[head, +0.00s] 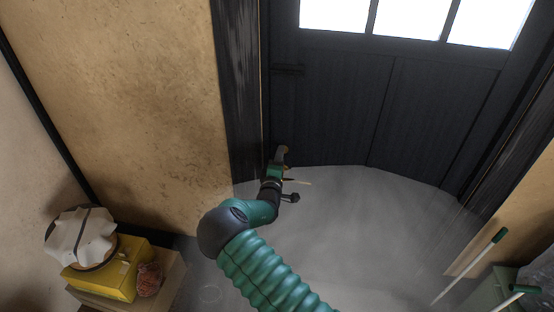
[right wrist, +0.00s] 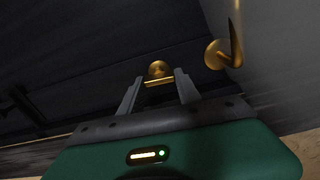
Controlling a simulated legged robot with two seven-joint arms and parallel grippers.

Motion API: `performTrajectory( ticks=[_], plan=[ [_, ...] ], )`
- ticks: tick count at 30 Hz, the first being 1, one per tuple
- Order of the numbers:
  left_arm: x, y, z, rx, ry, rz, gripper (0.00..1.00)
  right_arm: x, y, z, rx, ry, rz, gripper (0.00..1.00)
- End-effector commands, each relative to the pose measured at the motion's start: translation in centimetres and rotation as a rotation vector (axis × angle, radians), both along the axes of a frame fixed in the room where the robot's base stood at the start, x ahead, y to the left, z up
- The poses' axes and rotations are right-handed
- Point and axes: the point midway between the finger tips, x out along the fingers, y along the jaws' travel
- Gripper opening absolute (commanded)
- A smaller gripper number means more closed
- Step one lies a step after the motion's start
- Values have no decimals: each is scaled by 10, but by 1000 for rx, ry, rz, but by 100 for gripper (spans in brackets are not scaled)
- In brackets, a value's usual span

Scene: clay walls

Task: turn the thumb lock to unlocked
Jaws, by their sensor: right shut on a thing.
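The brass thumb lock (right wrist: 158,70) is on the dark door, at the middle of the right wrist view. It has a round plate with a narrow turn piece between my fingertips. My right gripper (right wrist: 160,84) is shut on this turn piece, one finger on each side. In the head view my right gripper (head: 277,169) reaches the door's left edge, where the lock is mostly hidden by it. I cannot tell from the frames whether the lock is turned to unlocked. My left gripper is not in view.
A brass door handle (right wrist: 216,54) sits close beside the lock. The dark door (head: 335,110) has bright panes at its top. A yellow box (head: 105,270) and a cloth-covered round container (head: 80,237) stand at lower left. Green-tipped sticks (head: 470,264) lean at lower right. The pale floor before the door is clear.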

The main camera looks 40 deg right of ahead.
Motion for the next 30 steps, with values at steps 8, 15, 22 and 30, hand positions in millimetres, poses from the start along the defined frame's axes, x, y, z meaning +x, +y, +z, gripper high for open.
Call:
performTrajectory(
  ticks=[8, 15, 22, 30],
  plan=[
    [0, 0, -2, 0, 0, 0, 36, 2, 1, 2, -44, 49, 4, 0],
    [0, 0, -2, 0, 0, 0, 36, 2, 1, 2, -51, 55, 4, 0],
    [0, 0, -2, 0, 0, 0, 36, 2, 1, 2, -51, 55, 4, 45],
    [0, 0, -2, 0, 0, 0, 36, 1, 0, 1, -48, 57, 2, 62]
  ],
)
